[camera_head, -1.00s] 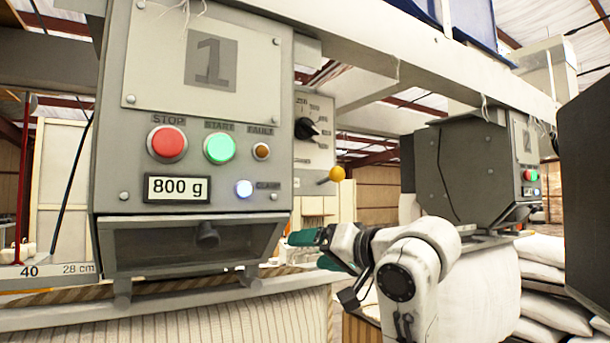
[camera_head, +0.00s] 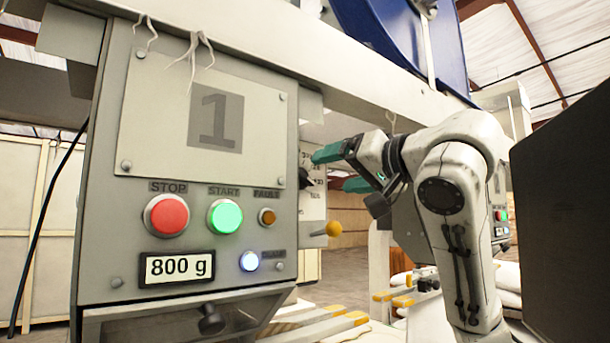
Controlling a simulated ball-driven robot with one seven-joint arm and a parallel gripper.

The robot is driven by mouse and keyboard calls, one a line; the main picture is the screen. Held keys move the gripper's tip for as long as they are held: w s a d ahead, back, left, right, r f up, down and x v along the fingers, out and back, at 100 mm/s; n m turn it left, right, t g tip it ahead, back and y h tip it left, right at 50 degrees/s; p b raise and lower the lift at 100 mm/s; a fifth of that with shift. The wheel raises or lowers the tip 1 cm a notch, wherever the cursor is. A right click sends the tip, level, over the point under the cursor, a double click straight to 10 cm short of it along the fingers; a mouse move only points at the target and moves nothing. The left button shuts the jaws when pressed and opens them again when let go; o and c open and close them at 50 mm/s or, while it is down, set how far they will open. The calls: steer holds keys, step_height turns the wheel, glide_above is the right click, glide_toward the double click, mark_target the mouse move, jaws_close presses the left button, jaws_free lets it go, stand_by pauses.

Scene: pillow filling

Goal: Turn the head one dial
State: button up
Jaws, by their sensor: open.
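Head one (camera_head: 115,230) is the grey machine at the left, with a large 1 on its plate. Its dial (camera_head: 305,179) is a black knob on a pale scale plate on the machine's right side. Only part of the knob shows past the panel's edge, and its pointer setting cannot be read. My gripper (camera_head: 332,170) is open, with green fingers pointing left at the dial plate. The upper fingertip is close to the plate, just above and right of the knob. Whether it touches anything cannot be told.
A yellow-tipped lever (camera_head: 333,229) sticks out below the dial. The front panel carries a red STOP button (camera_head: 167,216), a green START button (camera_head: 224,216) and a display (camera_head: 177,268) reading 800 g. A dark panel (camera_head: 570,220) stands at the right.

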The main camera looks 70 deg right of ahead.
mark_target(307, 178)
steer(key=p+x, duration=0.2)
steer(key=x, duration=0.7)
steer(key=shift+w+p, duration=0.15)
steer(key=shift+p, duration=0.2)
steer(key=c, duration=1)
steer(key=shift+c, duration=0.2)
